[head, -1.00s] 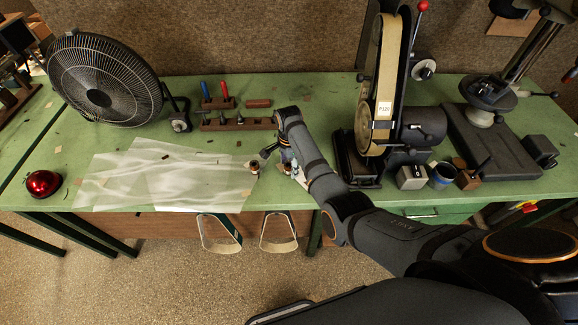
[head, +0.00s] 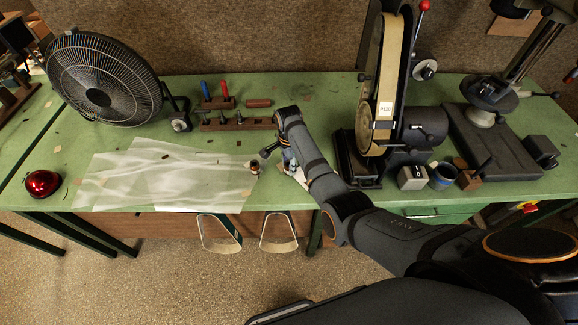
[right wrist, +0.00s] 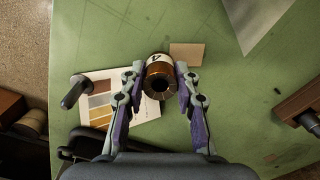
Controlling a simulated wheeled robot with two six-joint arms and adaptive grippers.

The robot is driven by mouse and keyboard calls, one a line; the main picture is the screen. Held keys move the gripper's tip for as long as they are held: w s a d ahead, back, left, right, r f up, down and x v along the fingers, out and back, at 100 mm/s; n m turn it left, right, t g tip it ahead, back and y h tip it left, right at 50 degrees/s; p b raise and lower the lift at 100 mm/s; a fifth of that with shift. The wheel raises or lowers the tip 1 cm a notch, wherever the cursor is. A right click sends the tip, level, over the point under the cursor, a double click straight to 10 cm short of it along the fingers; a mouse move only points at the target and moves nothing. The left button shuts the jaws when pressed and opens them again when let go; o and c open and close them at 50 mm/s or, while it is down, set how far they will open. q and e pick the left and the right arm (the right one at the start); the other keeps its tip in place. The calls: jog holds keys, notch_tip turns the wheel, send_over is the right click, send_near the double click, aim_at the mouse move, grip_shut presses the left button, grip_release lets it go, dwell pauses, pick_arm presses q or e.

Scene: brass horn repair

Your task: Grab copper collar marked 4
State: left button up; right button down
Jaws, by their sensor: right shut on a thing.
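The copper collar marked 4 (right wrist: 160,74) shows in the right wrist view as a short coppery-brown ring with a dark bore and a white band bearing a 4. My right gripper (right wrist: 161,84) is shut on it, one finger on each side. In the head view my right arm reaches over the front part of the green bench, and its fingers are small and partly hidden there. A printed card with colour patches (right wrist: 108,97) lies beside and partly under the gripper. My left gripper is not in view.
A translucent sheet (head: 165,180) covers the bench to the left, with a red dome (head: 42,183) beyond it. A fan (head: 103,83) stands at the back left and a tool rack (head: 237,124) behind. A belt grinder (head: 384,90) stands close right of my arm.

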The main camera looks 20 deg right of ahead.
jog(key=shift+r, duration=0.45)
jog(key=s+d+r+p, duration=0.2)
jog(key=s+r+p, duration=0.3)
jog(key=s+r, duration=0.7)
jog(key=shift+s+d, duration=0.3)
jog(key=shift+s, duration=0.6)
